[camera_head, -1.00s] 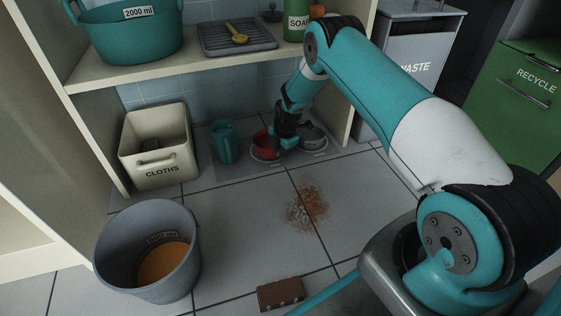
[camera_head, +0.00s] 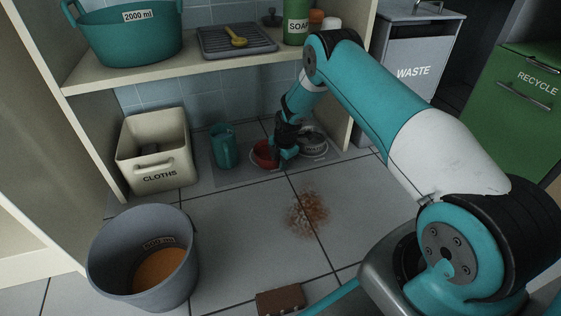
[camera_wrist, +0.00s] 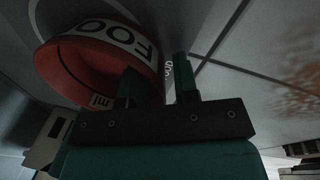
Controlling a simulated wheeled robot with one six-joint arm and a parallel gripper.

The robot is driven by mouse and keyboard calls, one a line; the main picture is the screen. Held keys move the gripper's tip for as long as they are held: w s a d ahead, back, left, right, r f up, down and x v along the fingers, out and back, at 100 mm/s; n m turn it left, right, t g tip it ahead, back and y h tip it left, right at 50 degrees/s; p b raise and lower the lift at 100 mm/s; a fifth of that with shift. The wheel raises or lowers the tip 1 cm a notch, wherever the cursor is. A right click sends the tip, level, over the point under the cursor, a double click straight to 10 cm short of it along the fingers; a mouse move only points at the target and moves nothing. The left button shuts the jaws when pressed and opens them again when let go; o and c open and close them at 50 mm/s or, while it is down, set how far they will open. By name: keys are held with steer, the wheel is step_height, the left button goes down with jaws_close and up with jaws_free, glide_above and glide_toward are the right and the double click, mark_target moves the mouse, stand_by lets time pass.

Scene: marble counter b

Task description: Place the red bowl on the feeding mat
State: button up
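The grey feeding mat (camera_head: 228,174) lies on the shelf unit's floor. My gripper (camera_head: 283,157) is down at the bowl's right side. In the wrist view, the bowl (camera_wrist: 75,65) shows a white lettered band. There my gripper's fingers (camera_wrist: 158,66) are apart, one over the bowl's near wall and one outside it. A gap shows between wall and outer finger. Whether the bowl's base lies fully flat is hidden.
A grey bowl (camera_head: 312,137) stands on the mat just right of my gripper. A teal jug (camera_head: 223,147) and a cloths bin (camera_head: 155,152) stand to the left. A grey bucket (camera_head: 145,258), brown spill (camera_head: 308,212) and brown block (camera_head: 281,300) are on the floor in front.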

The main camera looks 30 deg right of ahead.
step_height(320, 180, up, 12)
steer(key=s+p, duration=0.2)
steer(key=p, duration=0.5)
steer(key=s+a+r+m+y, duration=0.1)
steer(key=s+a+r+m, duration=0.15)
steer(key=a+r, duration=0.4)
steer(key=s+a+r+m, duration=0.2)
steer(key=s+a+r, duration=0.15)
steer(key=r, duration=0.65)
steer(key=s+a+r+m+y, duration=0.1)
steer(key=s+a+r+m, duration=0.1)
steer(key=s+a+r, duration=0.45)
steer(key=s+a+r+m, duration=0.1)
steer(key=s+r, duration=0.3)
steer(key=s, duration=0.4)
steer(key=s+a+r+m+g+y, duration=0.1)
steer(key=s+a+r+m, duration=0.1)
steer(key=s, duration=0.6)
steer(key=s+a+r+m, duration=0.2)
steer(key=s+r, duration=0.3)
steer(key=s, duration=0.3)
steer(key=shift+a+r+m+g, duration=0.15)
steer(key=shift+r+m+g, duration=0.25)
steer(key=shift+m, duration=0.45)
